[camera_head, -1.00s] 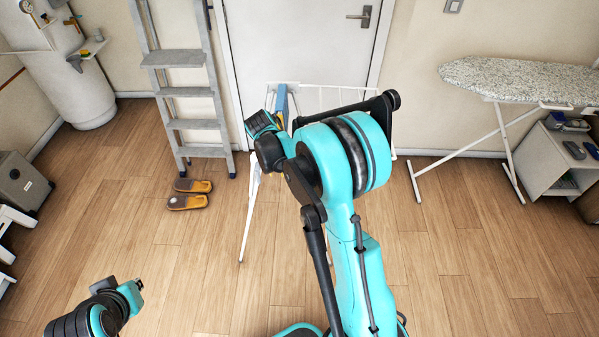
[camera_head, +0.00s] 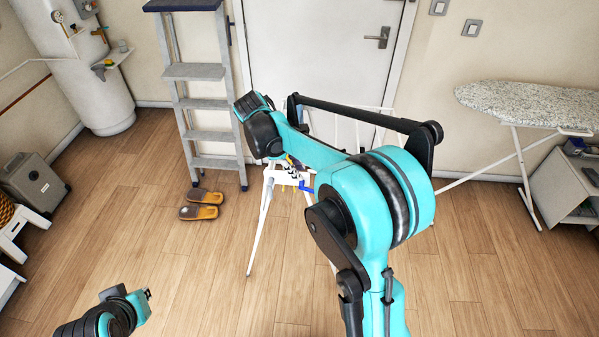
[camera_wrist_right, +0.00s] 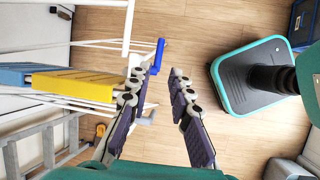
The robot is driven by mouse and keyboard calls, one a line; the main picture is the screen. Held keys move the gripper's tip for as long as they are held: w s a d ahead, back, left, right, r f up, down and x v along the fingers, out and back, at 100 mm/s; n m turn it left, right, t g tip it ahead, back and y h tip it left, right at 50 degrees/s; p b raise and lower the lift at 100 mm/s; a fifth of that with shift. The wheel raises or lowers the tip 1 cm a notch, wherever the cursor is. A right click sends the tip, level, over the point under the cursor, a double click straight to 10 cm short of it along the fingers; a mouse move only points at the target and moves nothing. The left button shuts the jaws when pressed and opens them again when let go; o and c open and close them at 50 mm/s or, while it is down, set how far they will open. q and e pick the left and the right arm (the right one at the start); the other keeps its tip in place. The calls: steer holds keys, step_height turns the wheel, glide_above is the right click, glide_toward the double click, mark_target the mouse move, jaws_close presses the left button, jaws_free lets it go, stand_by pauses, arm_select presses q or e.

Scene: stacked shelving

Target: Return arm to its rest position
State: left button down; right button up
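My right arm rises from the bottom centre of the head view and bends over the white drying rack. Its gripper (camera_head: 293,173) shows small and partly hidden beneath the forearm, by the rack. In the right wrist view the gripper (camera_wrist_right: 165,84) has its two purple-padded fingers apart, with only floor visible between them. A yellow piece (camera_wrist_right: 75,86) and a blue piece (camera_wrist_right: 14,75) lie left of the fingers, at the rack. Part of my left arm shows at the lower left of the head view; I cannot make out its gripper fingers.
The white drying rack (camera_head: 266,205) stands before the door (camera_head: 315,50). A grey stepladder (camera_head: 195,72), orange slippers (camera_head: 199,212) and a grey box (camera_head: 35,183) are on the left. An ironing board (camera_head: 530,103) stands right. The wooden floor at lower right is open.

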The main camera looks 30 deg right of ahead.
stand_by(0.4)
steer(key=s+a+m+t+y, duration=0.2)
steer(key=s+a+m+t, duration=0.2)
steer(key=s, duration=0.5)
steer(key=s+a+m+t+y, duration=0.2)
steer(key=s+a+m+t, duration=0.2)
steer(key=s, duration=0.6)
steer(key=a+m, duration=0.1)
steer(key=m, duration=0.1)
steer(key=shift+r+m+y, duration=0.15)
steer(key=shift+m+y, duration=0.15)
steer(key=shift+y, duration=0.1)
